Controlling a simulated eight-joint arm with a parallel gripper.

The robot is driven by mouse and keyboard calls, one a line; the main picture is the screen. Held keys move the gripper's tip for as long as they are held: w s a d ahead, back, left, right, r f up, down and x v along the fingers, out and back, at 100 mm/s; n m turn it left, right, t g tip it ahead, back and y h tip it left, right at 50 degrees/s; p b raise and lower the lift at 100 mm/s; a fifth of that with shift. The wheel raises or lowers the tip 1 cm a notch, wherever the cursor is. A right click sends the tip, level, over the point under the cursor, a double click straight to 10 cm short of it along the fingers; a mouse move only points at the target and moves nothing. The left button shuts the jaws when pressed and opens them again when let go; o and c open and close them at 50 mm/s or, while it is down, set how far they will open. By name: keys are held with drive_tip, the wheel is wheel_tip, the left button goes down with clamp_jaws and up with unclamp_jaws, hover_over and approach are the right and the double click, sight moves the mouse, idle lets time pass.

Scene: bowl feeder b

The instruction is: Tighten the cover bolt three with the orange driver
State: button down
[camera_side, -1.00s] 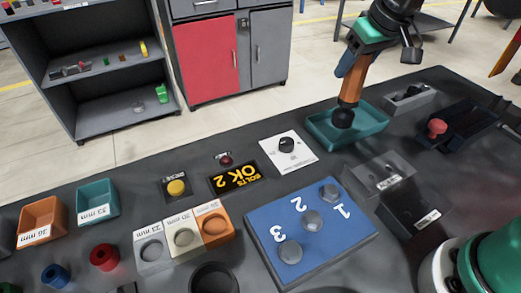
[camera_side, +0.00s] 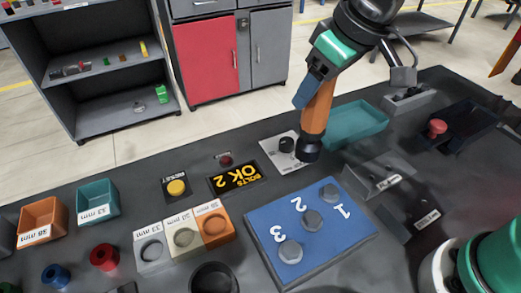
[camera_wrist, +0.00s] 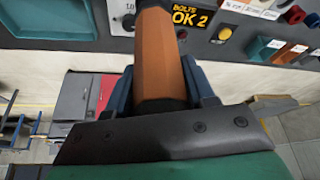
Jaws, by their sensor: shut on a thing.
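My gripper (camera_side: 309,92) is shut on the orange driver (camera_side: 316,110), which points down with its black socket end (camera_side: 308,149) in the air, in front of the white panel's dark knob in the side view. The driver's orange handle (camera_wrist: 163,60) also shows between the fingers in the wrist view. The blue cover plate (camera_side: 328,240) lies nearer the camera with three grey bolts, numbered 1, 2 and 3. Bolt three (camera_side: 290,252) sits at the plate's near left. The driver's tip is apart from the plate and its bolts.
A black display (camera_side: 236,178) reads "BOLTS OK 2". The white knob panel (camera_side: 275,149), yellow button (camera_side: 176,187) and teal tray (camera_side: 360,124) stand behind the plate. Socket blocks (camera_side: 214,226) are left of it. A clear-topped box (camera_side: 380,182) is to its right.

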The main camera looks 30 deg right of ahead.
drive_tip(key=s+a+r+n+g+y, duration=0.1)
drive_tip(key=s+a+n, duration=0.4)
drive_tip(key=s+a, duration=0.4)
drive_tip(key=shift+s+r+y, duration=0.2)
drive_tip(key=shift+s+y, duration=0.1)
drive_tip(key=shift+s, duration=0.6)
drive_tip(key=shift+f, duration=3.9)
idle(0.7)
drive_tip(key=shift+r, duration=2.8)
